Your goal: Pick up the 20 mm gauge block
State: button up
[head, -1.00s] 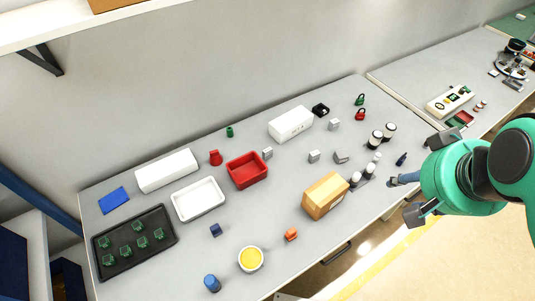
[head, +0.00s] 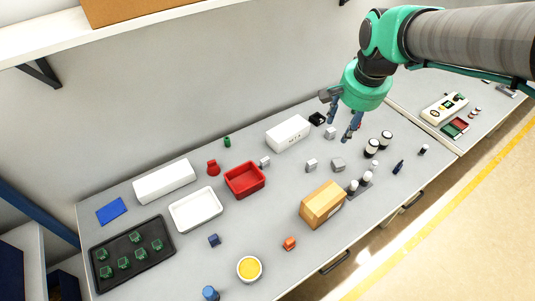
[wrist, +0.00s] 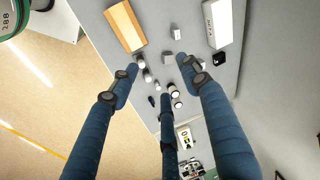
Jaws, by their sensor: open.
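Several small grey blocks stand on the grey bench: one (head: 265,162) by the red bin, one (head: 312,165) mid-bench, a wider one (head: 338,164) right of it, and one (head: 330,133) near the black box. I cannot tell which is the 20 mm one. Two also show in the wrist view, a block (wrist: 176,34) and the wider piece (wrist: 168,57). My gripper (head: 340,127) is open and empty above the back right of the bench, apart from the blocks. Its blue fingers (wrist: 158,76) spread apart in the wrist view.
A cardboard box (head: 323,204), white-capped bottles (head: 352,187) and black-and-white cylinders (head: 371,148) stand near the blocks. A white box (head: 288,133) and a black box (head: 317,118) are behind. The red bin (head: 262,185) and white tray (head: 219,213) are left. A shelf overhangs the back left.

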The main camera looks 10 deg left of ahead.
jog(key=w+a+f+m+g, duration=0.1)
jog(key=w+a+f, duration=0.5)
jog(key=w+a, duration=0.1)
jog(key=m+g, duration=0.2)
jog(key=m, duration=0.1)
send_over(266, 160)
notch_tip(266, 160, down, 21)
jog(key=shift+d+r+h+p, duration=0.15)
jog(key=shift+r+h+p, duration=0.05)
jog(key=shift+h+p, duration=0.25)
jog(key=shift+f+b, duration=0.5)
jog(key=shift+f, duration=3.8)
jog(key=shift+f, duration=0.1)
jog(key=shift+a+f+b, duration=0.2)
jog(key=shift+f+b, duration=0.25)
jog(key=shift+f, duration=2.05)
